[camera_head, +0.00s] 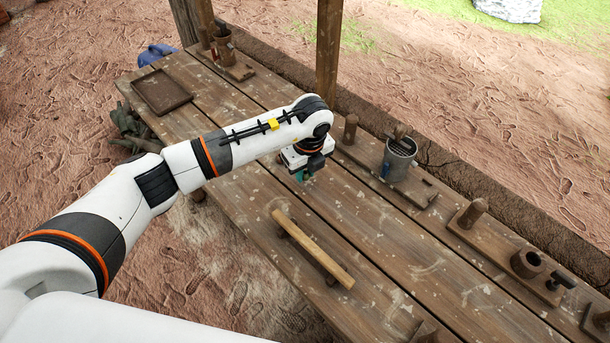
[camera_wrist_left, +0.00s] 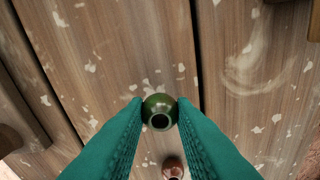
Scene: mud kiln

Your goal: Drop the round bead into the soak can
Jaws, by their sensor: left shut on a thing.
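The round bead (camera_wrist_left: 160,112), green and glossy with a dark hole, is between the teal fingers of my left gripper (camera_wrist_left: 159,110) in the left wrist view. The gripper is shut on it, above the planks. In the head view the left gripper (camera_head: 304,174) points down over the middle of the table, and the bead cannot be made out there. A grey metal can (camera_head: 397,158), which looks like the soak can, stands upright on a wooden board to the right of the gripper, apart from it. Dark tools stick out of its top. My right gripper is out of view.
A long wooden bar (camera_head: 312,248) lies nearer on the wooden table (camera_head: 235,210). A small reddish-brown object (camera_wrist_left: 172,168) shows below the bead. A shallow tray (camera_head: 161,91) and a brown pot (camera_head: 223,48) stand at the far end. A post (camera_head: 328,50) rises behind the arm.

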